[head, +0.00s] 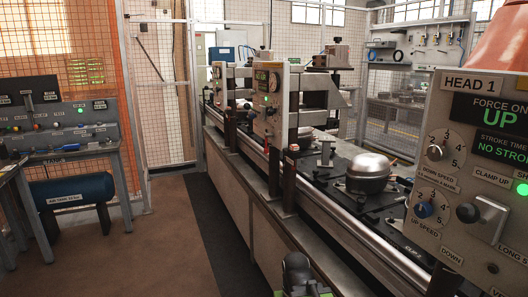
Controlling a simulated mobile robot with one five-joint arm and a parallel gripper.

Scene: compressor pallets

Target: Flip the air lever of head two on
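The panel of a second head (267,118) stands in the middle distance along the line, its label reading "HEAD" with a number too small to be sure of. It has dials and small controls. I cannot make out its air lever or the lever's position. Nearer at the right is the panel marked HEAD 1 (457,170), with a black-knobbed lever (470,213) on a silver plate and a screen reading FORCE ON UP. A dark part with green at the bottom edge (297,272) looks like part of my arm. No gripper fingers show.
A conveyor with a front rail (330,195) runs away along the right, carrying a silver compressor (368,172). A dark mat (215,232) lies along its front. The brown floor (165,235) is open. A bench (70,140) and blue air tank (72,190) stand left.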

